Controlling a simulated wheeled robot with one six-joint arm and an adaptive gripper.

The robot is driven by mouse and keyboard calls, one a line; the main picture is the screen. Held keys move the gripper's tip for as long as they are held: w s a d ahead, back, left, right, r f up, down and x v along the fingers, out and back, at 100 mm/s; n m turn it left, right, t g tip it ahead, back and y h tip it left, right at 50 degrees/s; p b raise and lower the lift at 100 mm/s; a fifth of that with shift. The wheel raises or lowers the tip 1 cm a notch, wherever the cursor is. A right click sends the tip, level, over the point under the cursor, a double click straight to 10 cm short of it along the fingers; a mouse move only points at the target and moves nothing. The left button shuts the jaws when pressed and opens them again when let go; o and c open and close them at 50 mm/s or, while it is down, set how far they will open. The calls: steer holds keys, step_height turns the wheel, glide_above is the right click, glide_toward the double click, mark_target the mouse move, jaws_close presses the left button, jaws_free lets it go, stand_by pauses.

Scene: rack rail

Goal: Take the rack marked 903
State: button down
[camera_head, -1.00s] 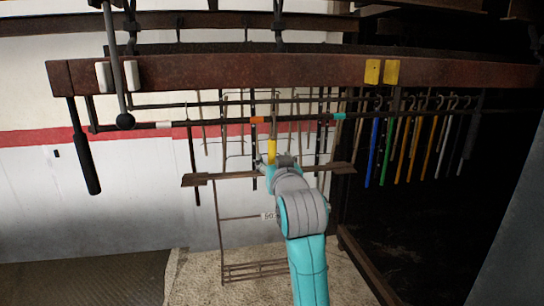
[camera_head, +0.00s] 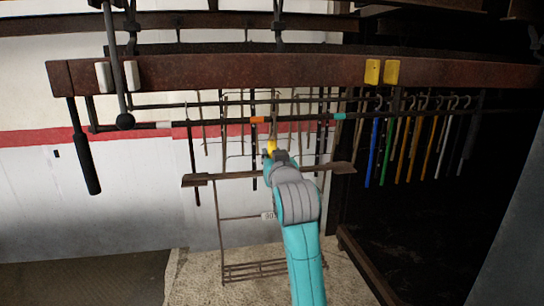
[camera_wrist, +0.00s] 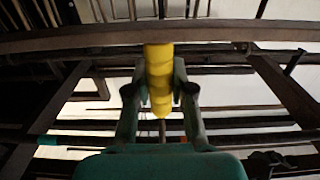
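A thin brown wire rack (camera_head: 222,235) hangs below the rail, its lower shelf near the floor. A small pale tag (camera_head: 268,216) on it shows "90"; the last digit is hidden by my arm. A yellow ribbed grip (camera_head: 270,147) stands above the rack; in the wrist view the grip (camera_wrist: 159,75) lies between the fingers of my gripper (camera_wrist: 160,72). The fingers come close along both sides of the grip; I cannot tell if they press on it. In the head view my gripper (camera_head: 273,154) covers the grip's lower part.
A dark rail (camera_head: 215,122) with white, orange and teal bands runs behind. A rusty beam (camera_head: 250,72) crosses above, with two yellow blocks (camera_head: 382,72). Several coloured rods (camera_head: 410,145) hang at right. A black-handled bar (camera_head: 84,150) hangs at left.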

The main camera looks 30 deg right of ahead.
mark_target(273, 145)
steer(key=shift+r, duration=0.15)
stand_by(0.4)
steer(key=shift+r, duration=1.5)
steer(key=v, duration=0.9)
stand_by(0.3)
steer(key=shift+r, duration=0.1)
